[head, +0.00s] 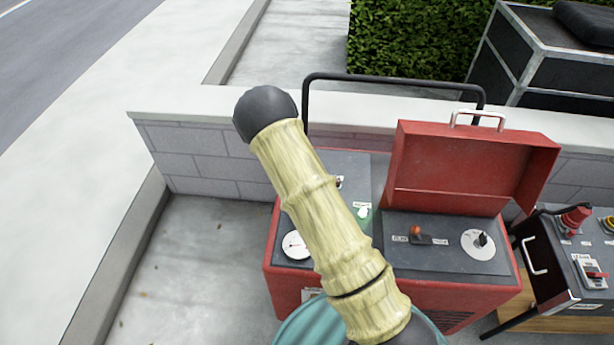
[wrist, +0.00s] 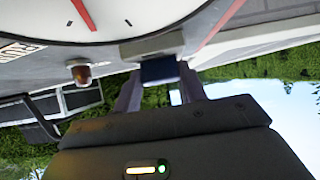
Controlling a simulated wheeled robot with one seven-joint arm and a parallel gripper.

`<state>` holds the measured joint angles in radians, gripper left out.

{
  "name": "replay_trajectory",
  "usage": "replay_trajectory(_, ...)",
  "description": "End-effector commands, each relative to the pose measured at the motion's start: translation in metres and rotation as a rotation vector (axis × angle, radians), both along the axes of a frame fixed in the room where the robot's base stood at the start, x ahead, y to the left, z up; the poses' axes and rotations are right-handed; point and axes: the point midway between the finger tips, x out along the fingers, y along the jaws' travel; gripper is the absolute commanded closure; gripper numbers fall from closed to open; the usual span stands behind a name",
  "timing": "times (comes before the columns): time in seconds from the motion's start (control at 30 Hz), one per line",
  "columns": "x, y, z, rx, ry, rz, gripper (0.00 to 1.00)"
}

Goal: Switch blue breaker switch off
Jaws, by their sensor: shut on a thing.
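The blue breaker switch (wrist: 160,70) shows in the wrist view as a small dark blue block, set against a grey housing on a panel. My gripper (wrist: 158,84) has its two grey fingers on either side of it and is shut on it. The switch's far side and exact tilt are hidden. In the head view my arm crosses the red machine (head: 450,295), and neither my gripper nor the blue switch can be seen there.
Beside the switch are a brownish knob (wrist: 82,72) and a large white dial with red marks (wrist: 85,22). The head view shows a red lid (head: 460,165) standing open, a black handle bar (head: 395,84), a white gauge (head: 295,245) and a black switch box (head: 575,260) at right.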

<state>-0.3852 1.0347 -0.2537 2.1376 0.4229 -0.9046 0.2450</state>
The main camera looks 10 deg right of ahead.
Motion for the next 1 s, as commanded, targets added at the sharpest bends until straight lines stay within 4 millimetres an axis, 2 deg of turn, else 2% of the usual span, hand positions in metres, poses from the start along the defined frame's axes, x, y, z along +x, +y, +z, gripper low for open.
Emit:
replay_trajectory(0.07, -0.001, 0.001, -0.002, 0.002, 0.006, 0.001, 0.81)
replay_trajectory(0.1, -0.001, 0.001, -0.002, 0.002, 0.006, 0.001, 0.51)
replay_trajectory(0.17, -0.001, 0.001, -0.002, 0.001, 0.005, 0.001, 0.39)
replay_trajectory(0.2, -0.001, 0.001, -0.002, 0.001, 0.005, 0.001, 0.36)
replay_trajectory(0.5, -0.001, 0.001, 0.0, 0.001, 0.002, 0.001, 0.36)
replay_trajectory(0.67, -0.01, 0.004, 0.007, 0.001, 0.001, 0.002, 0.36)
replay_trajectory(1.0, -0.061, 0.021, 0.041, 0.002, 0.003, 0.003, 0.36)
